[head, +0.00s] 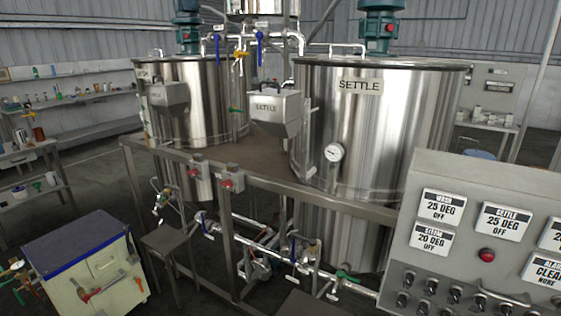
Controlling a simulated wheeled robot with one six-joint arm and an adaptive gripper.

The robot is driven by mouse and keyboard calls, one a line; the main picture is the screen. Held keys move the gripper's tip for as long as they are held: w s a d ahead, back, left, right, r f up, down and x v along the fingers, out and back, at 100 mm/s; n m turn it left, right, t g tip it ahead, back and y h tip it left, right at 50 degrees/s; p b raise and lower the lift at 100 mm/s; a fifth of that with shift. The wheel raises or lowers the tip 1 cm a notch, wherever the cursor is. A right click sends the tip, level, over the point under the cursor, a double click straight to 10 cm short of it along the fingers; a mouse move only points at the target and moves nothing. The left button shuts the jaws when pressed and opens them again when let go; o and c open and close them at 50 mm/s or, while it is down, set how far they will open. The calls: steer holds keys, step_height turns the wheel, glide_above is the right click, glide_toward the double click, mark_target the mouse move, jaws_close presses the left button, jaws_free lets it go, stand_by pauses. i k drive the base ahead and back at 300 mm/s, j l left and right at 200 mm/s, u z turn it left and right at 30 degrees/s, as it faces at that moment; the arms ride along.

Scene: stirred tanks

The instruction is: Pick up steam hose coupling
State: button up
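I cannot pick out a steam hose coupling with certainty. A cluster of small metal fittings (160,198) hangs at the left end of the tank frame, too small to make out. Metal pipes with valves (212,228) run low under the two steel tanks, and a coupling among them cannot be told apart. The right tank (375,130) bears a SETTLE sign and a round dial. My gripper is not in view.
A control panel (425,270) with display cards and switches fills the lower right. A cream cabinet with a blue top (75,243) and tools stands lower left. A small grey stand (165,238) is beside the tank frame (265,178). Shelves (75,101) line the left wall. Some floor is clear at left.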

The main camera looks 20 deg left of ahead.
mark_target(131, 249)
steer(key=i+j+u, duration=0.25)
steer(key=u, duration=0.2)
steer(key=i+u, duration=0.9)
steer(key=i+l+u, duration=0.15)
steer(key=i+u, duration=0.3)
steer(key=i+j+u, duration=0.1)
steer(key=i+u, duration=0.2)
steer(key=i, duration=0.55)
steer(key=i+l+u, duration=0.15)
steer(key=i+u, duration=0.15)
steer(key=i, duration=0.6)
steer(key=z, duration=0.4)
steer(key=i+z, duration=0.1)
steer(key=z, duration=0.3)
steer(key=j+z, duration=0.1)
steer(key=z, duration=0.3)
steer(key=i+j+z, duration=0.1)
steer(key=z, duration=0.3)
